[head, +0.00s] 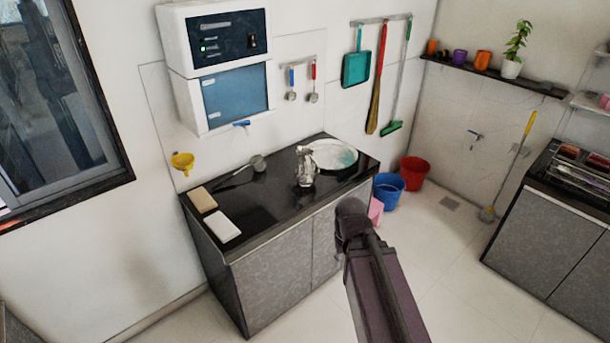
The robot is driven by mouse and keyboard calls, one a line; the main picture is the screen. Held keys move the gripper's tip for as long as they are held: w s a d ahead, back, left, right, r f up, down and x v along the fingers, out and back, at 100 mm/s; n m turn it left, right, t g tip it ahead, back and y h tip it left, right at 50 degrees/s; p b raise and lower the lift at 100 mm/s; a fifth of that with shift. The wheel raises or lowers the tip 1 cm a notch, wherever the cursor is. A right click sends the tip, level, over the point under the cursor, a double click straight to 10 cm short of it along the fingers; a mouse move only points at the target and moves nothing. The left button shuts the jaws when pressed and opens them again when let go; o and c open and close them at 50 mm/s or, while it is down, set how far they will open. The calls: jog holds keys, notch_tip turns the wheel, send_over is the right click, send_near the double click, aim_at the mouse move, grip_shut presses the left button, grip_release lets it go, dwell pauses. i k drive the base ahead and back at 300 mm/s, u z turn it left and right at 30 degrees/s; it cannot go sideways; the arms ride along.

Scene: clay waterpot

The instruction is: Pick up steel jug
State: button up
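The steel jug (305,168) is a small shiny silver vessel. It stands upright on the black countertop (262,205), towards the right part of the counter and just in front of a round steel plate. My arm reaches up from the bottom right of the head view. Its dark end (351,218) is in front of the counter's right front edge, to the lower right of the jug and apart from it in the picture. The gripper fingers cannot be made out, so I cannot tell whether they are open or shut.
A steel plate (333,155) lies behind the jug. A ladle (257,163) and two pale blocks (202,199) are further left. A blue bucket (388,190) and a red bucket (414,172) stand right of the counter. Open floor (455,255) lies between the two counters.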

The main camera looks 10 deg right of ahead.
aim_at(305, 174)
jog(key=i, duration=0.95)
jog(key=z, duration=0.05)
